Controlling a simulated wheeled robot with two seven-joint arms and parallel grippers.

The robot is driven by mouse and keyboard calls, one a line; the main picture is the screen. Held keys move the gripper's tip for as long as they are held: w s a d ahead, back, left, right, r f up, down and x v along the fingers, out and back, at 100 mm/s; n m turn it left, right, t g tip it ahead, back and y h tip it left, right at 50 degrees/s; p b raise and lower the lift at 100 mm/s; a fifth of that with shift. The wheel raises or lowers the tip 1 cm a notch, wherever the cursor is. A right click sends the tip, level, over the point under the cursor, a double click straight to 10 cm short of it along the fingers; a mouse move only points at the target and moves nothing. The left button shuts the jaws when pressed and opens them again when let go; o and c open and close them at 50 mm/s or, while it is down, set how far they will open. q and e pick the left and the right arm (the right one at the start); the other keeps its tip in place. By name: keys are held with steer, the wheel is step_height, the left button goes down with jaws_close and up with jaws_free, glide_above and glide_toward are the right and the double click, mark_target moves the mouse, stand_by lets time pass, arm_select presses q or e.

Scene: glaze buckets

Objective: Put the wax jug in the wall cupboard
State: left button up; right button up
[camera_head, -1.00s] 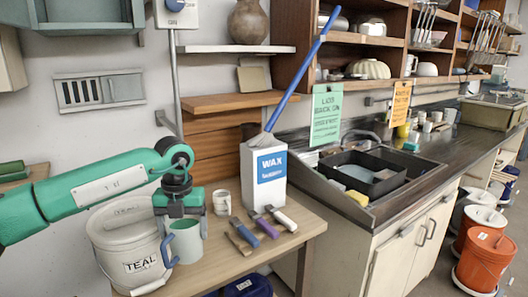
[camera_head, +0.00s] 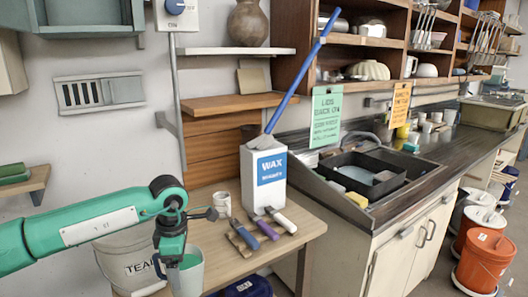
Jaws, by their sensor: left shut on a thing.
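A white, box-like jug labelled WAX (camera_head: 270,183) stands upright on the wooden table (camera_head: 300,243), with a long blue-handled tool (camera_head: 298,85) standing out of its top. My left gripper (camera_head: 172,250) is left of the jug and nearer, apart from it. It is shut on a pale cup (camera_head: 189,279) with green inside, at the table's front left. My right gripper is out of view.
A white TEAL bucket (camera_head: 122,265) stands behind my left arm. A small mug (camera_head: 222,203) and several handled tools (camera_head: 263,226) lie between cup and jug. Wooden shelves (camera_head: 228,103) are behind the jug. A sink (camera_head: 362,180) is to its right.

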mark_target(177, 295)
arm_select(q)
steer(key=m, duration=0.1)
steer(key=f+m, duration=0.1)
steer(key=m, duration=0.1)
steer(key=shift+s, duration=0.4)
steer(key=shift+s+a+f+m, duration=0.1)
steer(key=shift+s+f+m, duration=0.15)
steer(key=shift+m, duration=0.45)
steer(key=m, duration=0.1)
steer(key=f+m, duration=0.1)
steer(key=shift+s+m, duration=0.35)
steer(key=shift+m, duration=0.05)
steer(key=m, duration=0.2)
steer(key=s+f+m, duration=0.1)
steer(key=m, duration=0.1)
steer(key=shift+s+a+f+p, duration=0.15)
steer(key=shift+p, duration=0.15)
steer(key=s+m, duration=0.7)
steer(key=m, duration=0.1)
steer(key=shift+s+m, duration=0.25)
steer(key=shift+m, duration=0.05)
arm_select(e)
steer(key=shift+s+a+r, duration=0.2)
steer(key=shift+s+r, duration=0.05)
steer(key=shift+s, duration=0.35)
arm_select(q)
steer(key=shift+a, duration=0.15)
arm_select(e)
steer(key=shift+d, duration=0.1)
